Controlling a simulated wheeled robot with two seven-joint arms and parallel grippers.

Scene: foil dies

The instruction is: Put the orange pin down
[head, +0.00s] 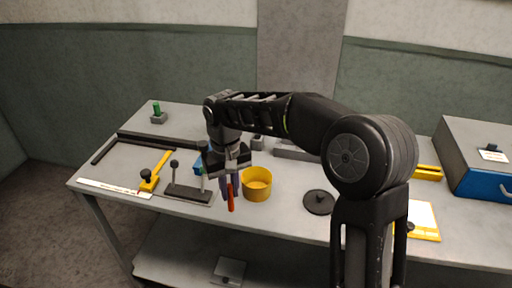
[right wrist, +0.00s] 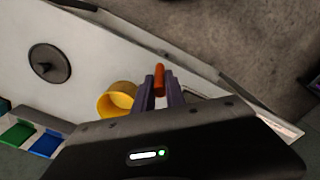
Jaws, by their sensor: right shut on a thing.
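The orange pin (head: 231,198) is held by my right gripper (head: 228,182), which points down above the front part of the table, just left of the yellow cup. In the right wrist view the pin (right wrist: 159,80) shows between the two purple-grey fingers (right wrist: 160,92), shut on it. In the head view the pin hangs roughly upright; whether its lower end touches anything cannot be told. My left gripper is in neither view.
A yellow cup (head: 257,184) stands close by on the grey table (head: 285,205). A dark stand with ball-topped posts (head: 187,193) and a yellow-handled tool (head: 157,170) lie left. A black round lid (head: 319,202) lies right. A blue-fronted case (head: 480,184) stands far right. A green pin in a grey block (head: 157,112) is back left.

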